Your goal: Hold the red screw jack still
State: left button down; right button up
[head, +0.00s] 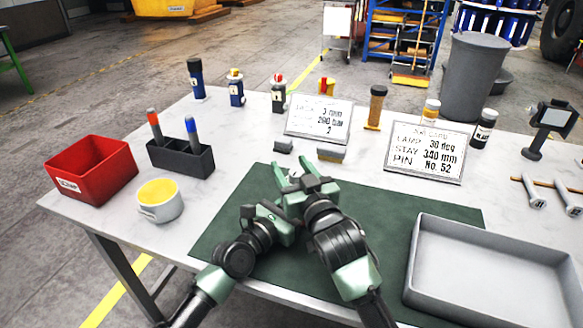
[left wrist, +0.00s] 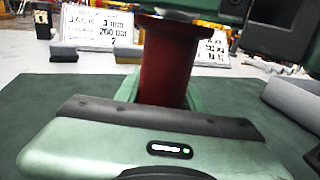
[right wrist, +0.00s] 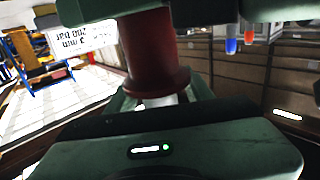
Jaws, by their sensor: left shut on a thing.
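The red screw jack shows as a red cylinder in the left wrist view (left wrist: 167,65) and in the right wrist view (right wrist: 148,50), where its flange and a short pale part show. In the head view my grippers mostly hide it. My left gripper (left wrist: 165,95) is shut on the jack, with its fingers on either side of the red body. My right gripper (head: 296,172) is at the jack from the other side, and its fingers stand apart around the pale part. Whether they touch it I cannot tell.
A green mat (head: 225,225) lies under the grippers. A grey tray (head: 425,262) is at right.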

jog(key=v, duration=1.2)
pick_arm(q)
jog(key=c, duration=0.8)
grip_release()
pick_arm(e)
jog(key=shift+f, duration=0.1)
pick_arm(q)
jog(key=shift+s+a, duration=0.1)
